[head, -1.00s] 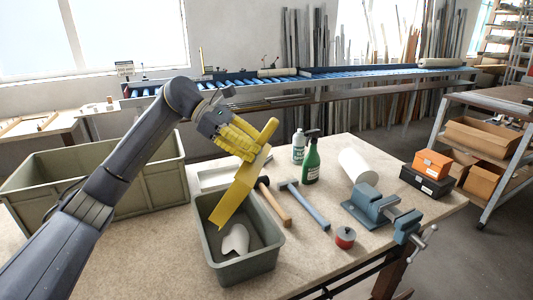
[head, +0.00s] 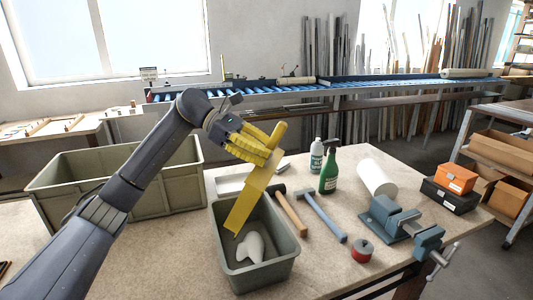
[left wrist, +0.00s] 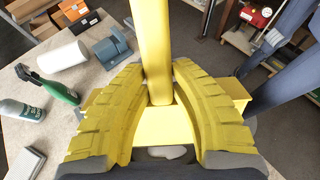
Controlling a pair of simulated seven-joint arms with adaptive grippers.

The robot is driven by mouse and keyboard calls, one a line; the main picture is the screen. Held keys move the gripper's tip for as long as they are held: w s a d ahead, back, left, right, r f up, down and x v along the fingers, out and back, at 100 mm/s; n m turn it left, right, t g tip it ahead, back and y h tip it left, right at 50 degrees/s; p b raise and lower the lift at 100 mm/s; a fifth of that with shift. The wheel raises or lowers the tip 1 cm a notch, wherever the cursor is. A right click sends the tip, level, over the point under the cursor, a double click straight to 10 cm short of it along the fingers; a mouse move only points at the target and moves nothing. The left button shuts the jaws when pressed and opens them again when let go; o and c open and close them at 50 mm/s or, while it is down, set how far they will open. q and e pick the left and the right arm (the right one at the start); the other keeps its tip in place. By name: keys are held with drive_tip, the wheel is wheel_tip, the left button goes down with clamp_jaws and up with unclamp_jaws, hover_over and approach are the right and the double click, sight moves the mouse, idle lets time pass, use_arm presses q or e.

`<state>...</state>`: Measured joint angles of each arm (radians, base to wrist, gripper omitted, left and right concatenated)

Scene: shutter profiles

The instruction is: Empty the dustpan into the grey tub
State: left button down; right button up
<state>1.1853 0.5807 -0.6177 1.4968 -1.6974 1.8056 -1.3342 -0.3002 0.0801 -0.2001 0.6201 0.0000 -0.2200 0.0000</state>
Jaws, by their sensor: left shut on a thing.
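The yellow dustpan (head: 247,207) hangs steeply tilted over the grey tub (head: 262,276), its lower edge inside or just above the tub's opening. My left gripper (head: 264,152) is shut on the dustpan's handle. In the left wrist view the handle (left wrist: 153,45) stands between the two yellow ribbed fingers. A white rounded piece (head: 251,247) lies in the tub. No debris shows on the visible face of the dustpan. My right gripper is not in view.
A large grey-green crate (head: 160,194) stands left of the tub. Two hammers (head: 322,217), a green spray bottle (head: 328,171), a white bottle (head: 316,158), a white roll (head: 377,178), a red tin (head: 361,250) and a blue vice (head: 395,222) stand or lie to the right.

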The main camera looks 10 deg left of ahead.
use_arm(q)
drive_tip(key=shift+r, duration=0.1)
drive_tip(key=shift+r+y, duration=0.65)
drive_tip(key=shift+y, duration=0.35)
wheel_tip(320, 180, up, 2)
drive_tip(key=y, duration=0.4)
drive_tip(key=shift+r+t, duration=0.2)
drive_tip(key=shift+t, duration=0.1)
wheel_tip(320, 180, up, 3)
drive_tip(key=y, duration=0.5)
drive_tip(key=shift+t+y, duration=0.3)
drive_tip(key=shift+y, duration=0.1)
drive_tip(key=shift+r+y, duration=0.1)
drive_tip(key=shift+y, duration=0.3)
